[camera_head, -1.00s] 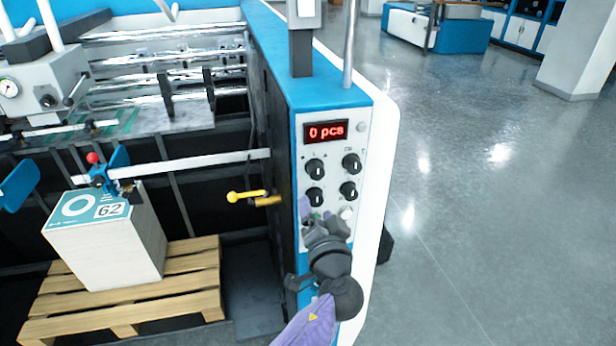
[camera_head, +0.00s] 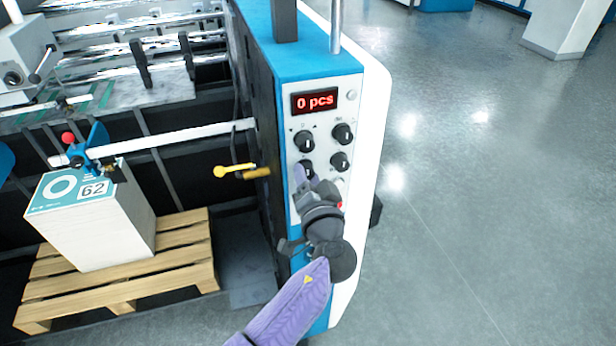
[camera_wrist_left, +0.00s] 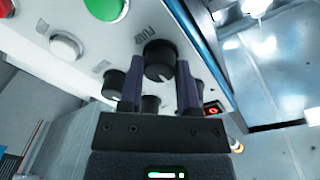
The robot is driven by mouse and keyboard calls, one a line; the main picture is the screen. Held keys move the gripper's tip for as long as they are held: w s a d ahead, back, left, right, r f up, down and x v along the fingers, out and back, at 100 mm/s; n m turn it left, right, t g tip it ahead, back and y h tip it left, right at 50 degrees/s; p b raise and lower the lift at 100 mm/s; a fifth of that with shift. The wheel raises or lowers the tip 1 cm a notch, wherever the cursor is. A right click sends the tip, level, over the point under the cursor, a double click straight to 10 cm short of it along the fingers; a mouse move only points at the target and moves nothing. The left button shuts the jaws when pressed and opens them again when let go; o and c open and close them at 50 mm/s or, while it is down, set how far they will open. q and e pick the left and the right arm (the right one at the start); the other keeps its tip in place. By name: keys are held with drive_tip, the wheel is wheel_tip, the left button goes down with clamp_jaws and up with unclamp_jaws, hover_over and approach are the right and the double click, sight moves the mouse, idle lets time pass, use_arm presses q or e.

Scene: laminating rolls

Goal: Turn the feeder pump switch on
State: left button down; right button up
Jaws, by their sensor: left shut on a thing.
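The lower-left knob (camera_head: 307,166) is partly hidden by my left gripper (camera_head: 303,178), which reaches up from below. In the left wrist view my left gripper (camera_wrist_left: 158,88) has one finger on each side of this black knob (camera_wrist_left: 160,60), shut on it. The small label above the knob appears to read "PUMP", blurred. The knob's pointer is hard to make out. My right gripper is not in view.
In the wrist view, a white button (camera_wrist_left: 66,47) and a green button (camera_wrist_left: 105,8) are close to my fingers, with another black knob (camera_wrist_left: 114,85) beside them. A yellow-handled lever (camera_head: 235,170) sticks out left of the panel. A pallet (camera_head: 120,275) holds a white stack.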

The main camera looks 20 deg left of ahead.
use_arm(q)
drive_tip(key=shift+m, duration=0.3)
drive_tip(key=shift+r+m+g+p, duration=0.1)
drive_tip(key=shift+m+g+p, duration=0.45)
drive_tip(key=shift+m, duration=2.15)
drive_tip(key=shift+m+g+p, duration=0.1)
drive_tip(key=shift+m+p, duration=0.85)
drive_tip(key=shift+m, duration=1.75)
drive_tip(key=shift+c, duration=1.5)
unclamp_jaws()
